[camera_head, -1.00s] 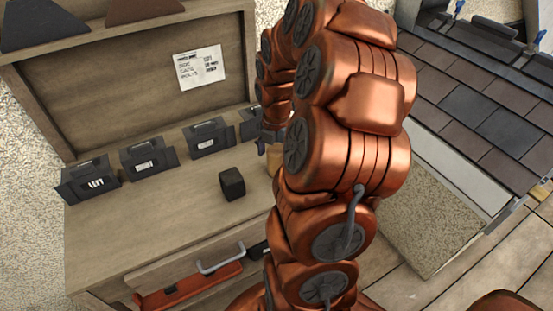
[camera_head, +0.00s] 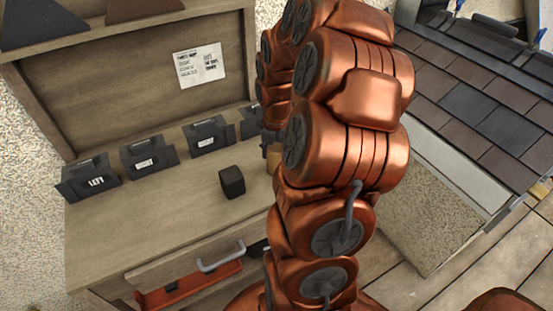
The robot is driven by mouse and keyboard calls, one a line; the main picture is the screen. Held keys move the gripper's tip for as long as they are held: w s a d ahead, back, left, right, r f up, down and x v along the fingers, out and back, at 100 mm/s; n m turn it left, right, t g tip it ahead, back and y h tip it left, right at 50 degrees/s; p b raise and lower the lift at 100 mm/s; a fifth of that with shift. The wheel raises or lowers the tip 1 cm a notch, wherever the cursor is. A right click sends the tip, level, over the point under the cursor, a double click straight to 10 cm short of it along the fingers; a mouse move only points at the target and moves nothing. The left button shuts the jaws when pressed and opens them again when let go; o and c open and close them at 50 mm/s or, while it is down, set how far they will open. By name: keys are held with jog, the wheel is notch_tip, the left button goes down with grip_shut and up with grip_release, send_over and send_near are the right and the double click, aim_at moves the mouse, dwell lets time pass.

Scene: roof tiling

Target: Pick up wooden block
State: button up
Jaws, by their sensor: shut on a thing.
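A tan wooden block (camera_head: 273,157) shows only as a sliver beside my arm, above the right part of the workbench. My gripper (camera_head: 269,137) is mostly hidden behind my copper arm; just a dark edge of it shows above the block. It is shut on the wooden block. The fingertips and most of the block are hidden, so I cannot tell whether the block still touches the bench.
A dark cube (camera_head: 232,182) stands on the workbench (camera_head: 150,220) left of my arm. Several black bins, one marked LEFT (camera_head: 91,181), line the back. An open drawer (camera_head: 190,268) is at the front. Roof tiles (camera_head: 480,110) lie at right.

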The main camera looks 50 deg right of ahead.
aim_at(276, 147)
jog(key=shift+r, duration=0.1)
jog(key=shift+r, duration=0.55)
notch_tip(276, 147, up, 2)
jog(key=shift+w+b, duration=0.1)
jog(key=shift+b, duration=0.45)
jog(key=s+d+r+b, duration=0.1)
jog(key=s+d, duration=0.3)
jog(key=d, duration=0.3)
jog(key=s+d+b, duration=0.1)
jog(key=s+d, duration=0.3)
jog(key=d, duration=0.3)
jog(key=shift+r, duration=0.35)
jog(key=o, duration=0.6)
jog(key=c, duration=0.5)
jog(key=shift+s, duration=0.15)
